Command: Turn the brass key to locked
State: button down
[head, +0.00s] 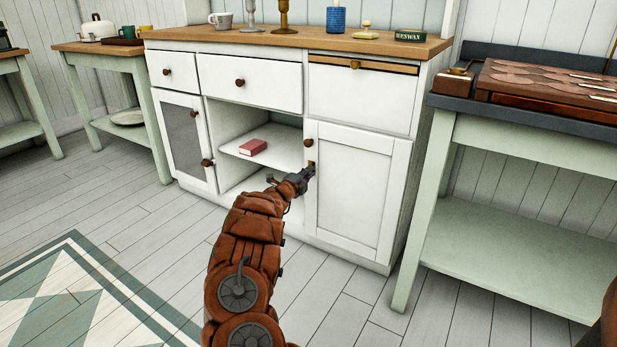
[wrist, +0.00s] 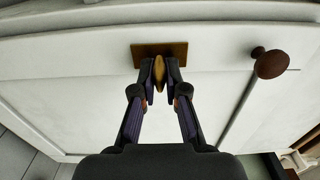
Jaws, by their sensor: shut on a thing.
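The brass key (wrist: 159,72) sticks out from a brass plate (wrist: 151,52) on a white cabinet door (head: 358,190). In the wrist view my gripper (wrist: 160,76) has its two fingers closed on either side of the key's bow. In the head view my gripper (head: 308,173) is at the door's upper left edge, just below a brown round knob (head: 309,143). The knob also shows right of the key in the wrist view (wrist: 271,63). The key is mostly hidden by my gripper in the head view. I cannot tell the lock's state.
Left of the door is an open shelf with a red book (head: 253,147). A glass-fronted door (head: 184,137) stands further left. A pale green side table (head: 530,150) stands close on the right. The wooden counter (head: 225,34) above holds several small items. The floor in front is clear.

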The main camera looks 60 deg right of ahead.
dwell(0.4)
jog(key=c, duration=1.2)
grip_release()
jog(key=shift+a, duration=0.1)
jog(key=a, duration=1.1)
jog(key=shift+s+a, duration=0.25)
jog(key=shift+a, duration=0.15)
